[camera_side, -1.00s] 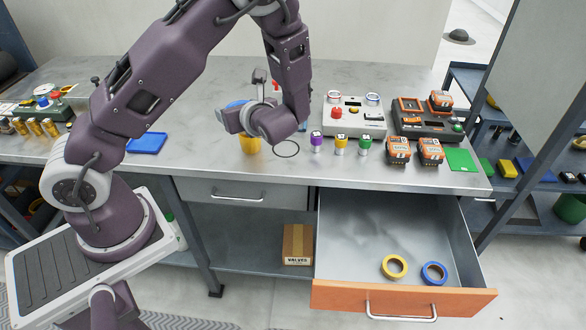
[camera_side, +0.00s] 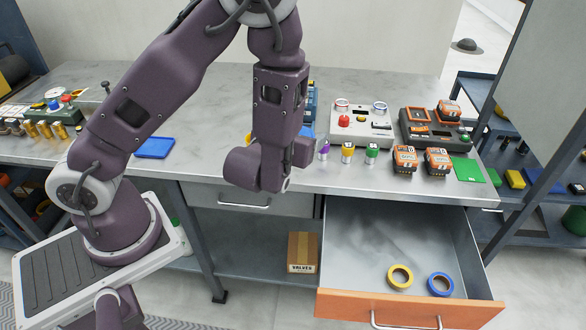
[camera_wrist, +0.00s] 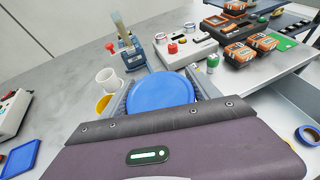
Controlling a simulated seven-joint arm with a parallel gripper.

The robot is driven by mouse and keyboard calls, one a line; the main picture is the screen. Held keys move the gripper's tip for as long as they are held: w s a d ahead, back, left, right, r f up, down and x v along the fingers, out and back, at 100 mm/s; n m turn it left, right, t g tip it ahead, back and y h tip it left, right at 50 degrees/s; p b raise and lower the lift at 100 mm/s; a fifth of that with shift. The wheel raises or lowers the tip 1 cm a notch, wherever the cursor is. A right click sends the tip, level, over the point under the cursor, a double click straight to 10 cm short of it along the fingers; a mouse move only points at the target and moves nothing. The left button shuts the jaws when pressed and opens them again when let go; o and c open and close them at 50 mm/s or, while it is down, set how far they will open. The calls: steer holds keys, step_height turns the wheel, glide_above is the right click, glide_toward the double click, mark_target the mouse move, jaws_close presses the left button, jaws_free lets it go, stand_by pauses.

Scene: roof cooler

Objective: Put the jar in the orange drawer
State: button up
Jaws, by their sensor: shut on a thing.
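The jar shows in the wrist view as a round blue lid (camera_wrist: 160,92); its body is hidden below the lid. My gripper (camera_wrist: 160,97) is shut on the jar, with a grey finger on each side of the lid. In the side view the jar and fingertips are hidden behind my wrist, which is over the bench's front edge, left of the open drawer. The orange drawer (camera_side: 352,304) is pulled out under the bench's right part. A yellow tape roll (camera_side: 400,277) and a blue tape roll (camera_side: 440,284) lie inside at the front right; its left and back floor is bare.
On the bench (camera_side: 215,100) stand a white device with a red button (camera_side: 361,121), several small coloured-top jars, orange battery packs (camera_side: 404,159) and a green mat (camera_side: 468,169). A white cup (camera_wrist: 108,79) and a yellow object (camera_wrist: 102,104) are beside my gripper. A cardboard box (camera_side: 302,252) is below.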

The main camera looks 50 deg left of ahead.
steer(key=w+a+f+n+g+y, duration=0.1)
steer(key=w+a+n+g+y, duration=0.15)
steer(key=a, duration=0.65)
steer(key=w+a+f+n+g+y, duration=0.1)
steer(key=w+a+n+g+y, duration=0.2)
steer(key=a, duration=0.6)
steer(key=n+g+y, duration=0.1)
steer(key=n+g, duration=0.5)
steer(key=n, duration=0.1)
glide_above(222, 114)
steer(key=f, duration=0.9)
steer(key=shift+a+f, duration=0.1)
steer(key=shift+a, duration=0.1)
steer(key=shift+f, duration=0.15)
steer(key=shift+f, duration=0.1)
steer(key=o, duration=1.6)
